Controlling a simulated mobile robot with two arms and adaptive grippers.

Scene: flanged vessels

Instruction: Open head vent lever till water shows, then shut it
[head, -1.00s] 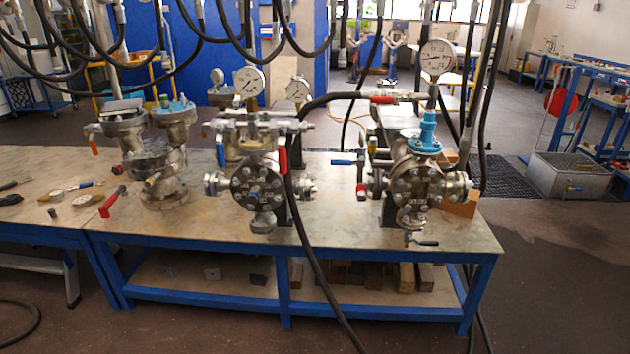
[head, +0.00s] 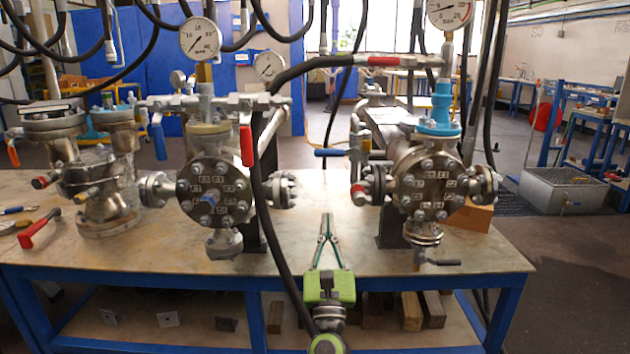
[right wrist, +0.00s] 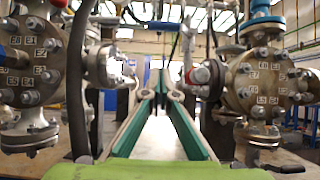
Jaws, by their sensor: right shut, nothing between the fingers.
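Several levers show on the flanged vessels; I cannot tell which is the head vent lever. A red lever (head: 246,145) and a blue lever (head: 158,142) hang down beside the middle vessel (head: 215,190). A blue-handled lever (head: 328,152) lies level left of the right vessel (head: 425,188). A black lever (head: 446,262) sits under the right vessel. My right gripper (head: 326,222) is shut and empty, in front of the gap between these vessels. In the right wrist view its fingers (right wrist: 160,78) touch nothing. No water shows. My left gripper is out of view.
A black hose (head: 262,210) hangs down in front of the middle vessel, left of my right gripper. The bench top (head: 375,258) is bare between the vessels. More vessels (head: 95,180) and a red-handled tool (head: 40,230) are at left.

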